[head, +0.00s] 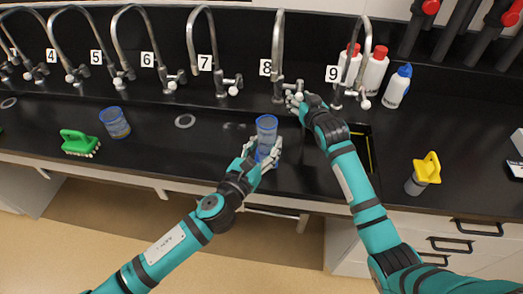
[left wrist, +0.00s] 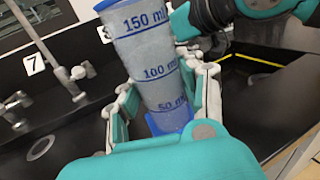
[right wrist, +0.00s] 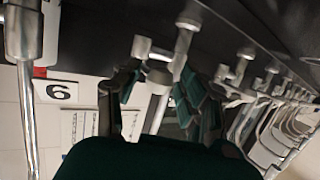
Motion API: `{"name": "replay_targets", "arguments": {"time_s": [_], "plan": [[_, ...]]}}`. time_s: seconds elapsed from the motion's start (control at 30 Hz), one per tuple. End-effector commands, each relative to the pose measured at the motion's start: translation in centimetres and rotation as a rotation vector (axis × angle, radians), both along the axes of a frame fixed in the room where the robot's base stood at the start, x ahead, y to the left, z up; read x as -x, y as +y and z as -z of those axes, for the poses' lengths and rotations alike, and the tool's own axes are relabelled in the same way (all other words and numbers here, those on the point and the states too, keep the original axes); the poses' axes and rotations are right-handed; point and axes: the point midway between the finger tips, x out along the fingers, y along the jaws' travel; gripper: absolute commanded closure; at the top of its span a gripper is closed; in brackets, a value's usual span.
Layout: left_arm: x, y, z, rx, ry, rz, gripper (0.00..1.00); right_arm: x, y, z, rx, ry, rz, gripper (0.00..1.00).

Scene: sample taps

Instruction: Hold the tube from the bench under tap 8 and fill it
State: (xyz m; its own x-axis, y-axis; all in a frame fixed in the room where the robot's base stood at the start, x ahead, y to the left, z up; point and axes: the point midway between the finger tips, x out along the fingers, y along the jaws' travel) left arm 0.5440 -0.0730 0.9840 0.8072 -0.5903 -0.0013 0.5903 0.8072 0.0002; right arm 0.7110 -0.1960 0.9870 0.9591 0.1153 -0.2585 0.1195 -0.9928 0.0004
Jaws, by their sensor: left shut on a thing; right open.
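The tube (head: 266,127) is clear with a blue rim, and blue volume marks show on it in the left wrist view (left wrist: 145,48). My left gripper (head: 264,156) is shut around its lower part and holds it near upright, a little tilted. Tap 8 (head: 279,40) arches above and behind the tube. I cannot tell whether the rim is exactly below its spout. No stream shows, and the tube's fill is unclear. My right gripper (head: 297,101) is open at tap 8's base, beside its lever. In the right wrist view its fingers (right wrist: 155,100) are around a metal tap part (right wrist: 160,75).
Tap 7 (head: 207,40) and tap 9 (head: 366,45) stand either side. A drain (head: 184,121) lies left.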

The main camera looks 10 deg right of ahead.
Motion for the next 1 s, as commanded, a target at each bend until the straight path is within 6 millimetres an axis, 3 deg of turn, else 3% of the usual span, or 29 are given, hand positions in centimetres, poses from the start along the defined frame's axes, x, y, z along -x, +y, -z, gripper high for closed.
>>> {"name": "replay_targets", "arguments": {"time_s": [1.0], "plan": [[-9.5, -2.7, -0.1, 0.001, -0.002, -0.003, 0.91, 0.0, 0.0, 0.0, 0.000, 0.000, 0.000, 0.58]]}}
